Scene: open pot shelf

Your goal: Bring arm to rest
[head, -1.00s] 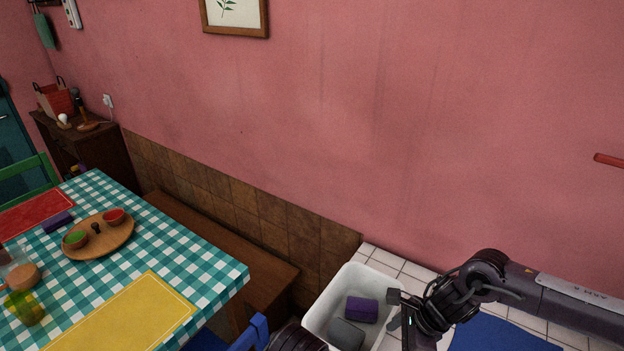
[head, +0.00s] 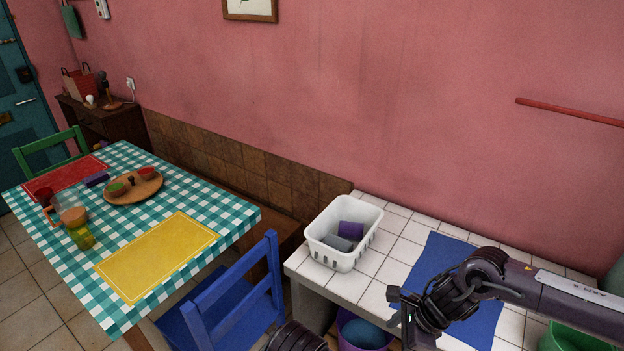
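My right arm comes in from the right over the tiled counter (head: 402,256). Its gripper (head: 398,312) hangs at the counter's front edge, near the blue mat (head: 428,262). The fingers are seen side-on and partly cut by the frame's lower edge, so their opening is unclear. I see nothing held in it. A dark rounded part of my own body shows at the bottom middle. My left gripper is not in view.
A white basket (head: 334,254) with purple and grey blocks stands on the counter's left end. Below are a purple bucket (head: 362,335) and a green bucket (head: 575,337). A blue chair (head: 235,300) stands between the counter and the checkered dining table (head: 190,199).

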